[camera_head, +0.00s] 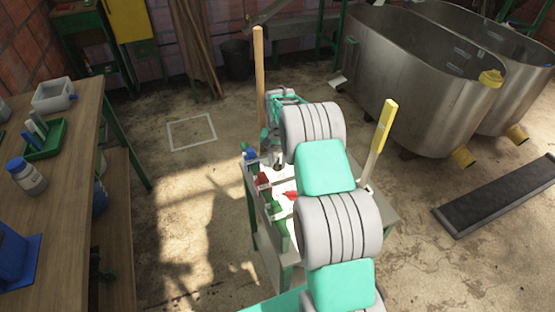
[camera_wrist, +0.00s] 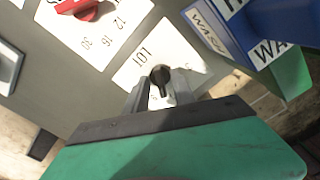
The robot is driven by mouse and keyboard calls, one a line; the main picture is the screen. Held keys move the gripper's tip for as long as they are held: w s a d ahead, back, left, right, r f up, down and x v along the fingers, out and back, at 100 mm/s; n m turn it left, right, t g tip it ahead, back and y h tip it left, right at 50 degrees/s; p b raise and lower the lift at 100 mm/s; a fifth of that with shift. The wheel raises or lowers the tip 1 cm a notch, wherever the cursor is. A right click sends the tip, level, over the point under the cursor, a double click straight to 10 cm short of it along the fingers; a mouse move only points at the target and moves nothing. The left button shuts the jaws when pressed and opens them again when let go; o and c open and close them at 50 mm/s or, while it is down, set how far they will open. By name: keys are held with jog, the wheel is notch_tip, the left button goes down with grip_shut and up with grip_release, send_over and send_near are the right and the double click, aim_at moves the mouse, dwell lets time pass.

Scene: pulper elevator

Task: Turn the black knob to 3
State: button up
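The black knob (camera_wrist: 160,78) sits on a white dial card (camera_wrist: 135,72) with printed black numbers, on a grey panel in the wrist view. My gripper (camera_wrist: 160,92) has its two grey fingers apart, one on each side of the knob's lower part. White card shows between the fingers, and I cannot tell whether either finger touches the knob. The number 3 is not readable; part of the card is hidden by the gripper. In the head view my arm covers much of the control stand (camera_head: 388,212).
A red knob (camera_wrist: 92,10) on another numbered card is at the upper left. A blue lettered block (camera_wrist: 240,30) stands close on the right. In the head view a wooden pole (camera_head: 260,80) and a yellow-handled tool (camera_head: 382,135) rise by the stand. Steel tanks (camera_head: 420,85) stand behind.

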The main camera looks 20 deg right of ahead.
jog(key=shift+c, duration=0.4)
grip_shut()
jog(key=shift+n, duration=0.3)
jog(key=n+b, duration=0.2)
jog(key=shift+f+n, duration=0.1)
jog(key=shift+n, duration=0.2)
jog(key=n+b, duration=0.1)
jog(key=n, duration=0.2)
jog(key=shift+n, duration=0.3)
jog(key=n+b, duration=0.1)
jog(key=n, duration=0.5)
jog(key=shift+b, duration=0.35)
jog(key=n, duration=0.5)
jog(key=shift+b, duration=0.3)
jog(key=shift+n, duration=0.5)
